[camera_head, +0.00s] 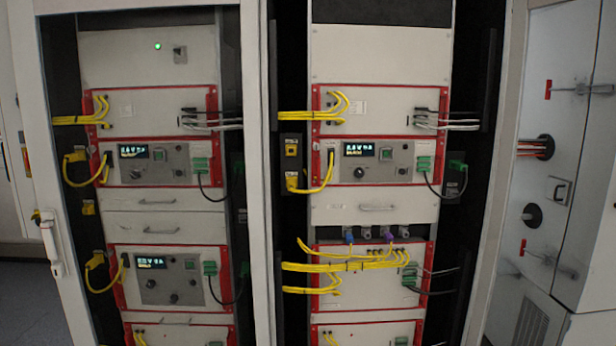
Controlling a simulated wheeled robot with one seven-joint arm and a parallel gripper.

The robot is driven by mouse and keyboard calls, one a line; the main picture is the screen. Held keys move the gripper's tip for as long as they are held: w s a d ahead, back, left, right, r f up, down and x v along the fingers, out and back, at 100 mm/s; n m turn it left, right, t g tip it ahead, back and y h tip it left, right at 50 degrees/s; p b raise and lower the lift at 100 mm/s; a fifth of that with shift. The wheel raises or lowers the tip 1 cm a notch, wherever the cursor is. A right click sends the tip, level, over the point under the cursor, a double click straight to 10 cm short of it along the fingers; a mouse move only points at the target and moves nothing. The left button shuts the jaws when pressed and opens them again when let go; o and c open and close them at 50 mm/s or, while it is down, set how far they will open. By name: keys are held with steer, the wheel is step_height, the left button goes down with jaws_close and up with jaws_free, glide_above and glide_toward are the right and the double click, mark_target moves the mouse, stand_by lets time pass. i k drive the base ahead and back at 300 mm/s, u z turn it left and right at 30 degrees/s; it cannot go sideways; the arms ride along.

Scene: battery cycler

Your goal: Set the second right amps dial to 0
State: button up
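The right rack holds a red-framed unit with a lit display (357,150). The left rack has a similar unit with a display (133,152) and a round dial (135,173). Lower in the left rack is another such unit with a display (157,262) and a dial (150,284). Labels and dial settings are too small to read, so I cannot tell which dial is the amps one. My gripper is not in view.
Yellow cables (345,265) run across the lower right unit; black cables (440,188) loop beside the units. A pale frame post (262,180) stands between the racks. An open door with a handle (50,245) is at the left. A grey cabinet (555,130) is at the right.

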mark_target(359, 172)
steer(key=u, duration=0.75)
steer(key=i, duration=0.75)
steer(key=u, duration=0.55)
